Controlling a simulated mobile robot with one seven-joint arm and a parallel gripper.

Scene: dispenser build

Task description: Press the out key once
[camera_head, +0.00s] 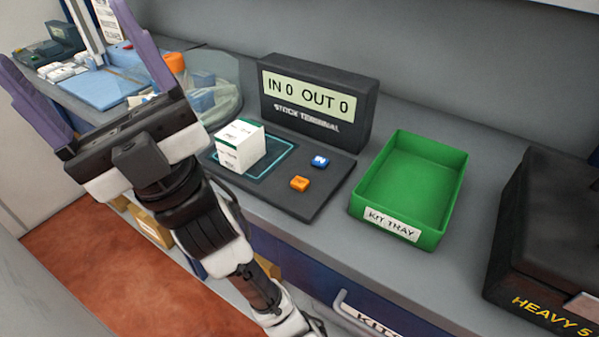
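The stock terminal (318,99) stands on the counter and its display reads "IN 0 OUT 0". On its dark base pad (322,200) are a blue key (320,161) and an orange key (300,183). The blue key's marking looks like "IN"; the orange key's marking is too small to read. A white box (240,146) sits inside the cyan outline on the pad, left of the keys. My gripper (68,50) is at the upper left with its two purple fingers wide apart, empty, well away from the keys.
A green kit tray (440,192), empty, stands right of the pad. A black case marked "HEAVY" (555,230) is at the far right. A clear round container (215,85) and an orange-capped item (174,62) are behind my gripper. The space above the keys is free.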

